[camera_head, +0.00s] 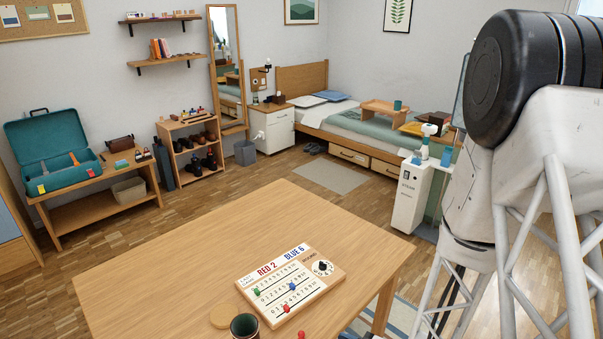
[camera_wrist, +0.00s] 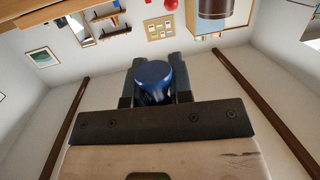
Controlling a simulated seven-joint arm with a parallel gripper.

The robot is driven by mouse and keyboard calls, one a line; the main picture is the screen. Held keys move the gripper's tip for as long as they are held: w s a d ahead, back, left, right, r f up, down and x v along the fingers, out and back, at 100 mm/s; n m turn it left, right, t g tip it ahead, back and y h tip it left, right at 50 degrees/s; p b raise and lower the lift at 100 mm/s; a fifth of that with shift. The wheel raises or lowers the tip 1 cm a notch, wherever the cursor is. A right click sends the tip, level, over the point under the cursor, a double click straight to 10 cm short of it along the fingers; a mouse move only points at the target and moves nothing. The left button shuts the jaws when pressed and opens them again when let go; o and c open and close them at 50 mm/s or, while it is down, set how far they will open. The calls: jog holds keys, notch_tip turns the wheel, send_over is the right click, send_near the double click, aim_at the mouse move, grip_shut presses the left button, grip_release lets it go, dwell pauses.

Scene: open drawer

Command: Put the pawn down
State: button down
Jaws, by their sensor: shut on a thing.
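In the wrist view my gripper (camera_wrist: 155,92) is shut on a blue pawn (camera_wrist: 153,72) with a smooth round head. The two dark fingers stand on either side of it, and its lower part is hidden between them. In the head view the gripper and the held pawn are out of sight; only my arm shows at the right. A wooden score board (camera_head: 291,284) lies on the table (camera_head: 180,260), reading RED 2 and BLUE 6, with small green, blue and red pegs and a dial. A red piece (camera_head: 301,335) is cut off at the bottom edge.
The table's left and far parts are bare. A bed, shelves and a bench with an open teal case (camera_head: 50,150) are beyond.

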jog(key=w+d+m+t+h, duration=0.1)
jog(key=w+d, duration=0.1)
jog(key=w, duration=0.2)
jog(key=w+d+m+t+h, duration=0.1)
jog(key=w+d, duration=0.1)
jog(key=w, duration=0.3)
jog(key=w+d+m+t+h, duration=0.1)
jog(key=w+d, duration=0.1)
jog(key=w, duration=0.3)
jog(key=shift+w+r, duration=0.1)
jog(key=shift+r, duration=0.1)
jog(key=w+d+r+m+t+h, duration=0.25)
jog(key=w+d, duration=0.25)
jog(key=w, duration=0.5)
jog(key=w+d+r+m+t+h, duration=0.1)
jog(key=w+d+r+m+h, duration=0.2)
jog(key=w, duration=0.6)
jog(key=w+r+m+h, duration=0.1)
jog(key=w+h, duration=0.3)
jog(key=w, duration=2.6)
jog(key=shift+w+d+m, duration=0.2)
jog(key=shift+w+m, duration=0.05)
jog(key=shift+m, duration=0.3)
jog(key=shift+s+a+r+h, duration=0.1)
jog(key=shift+h, duration=0.15)
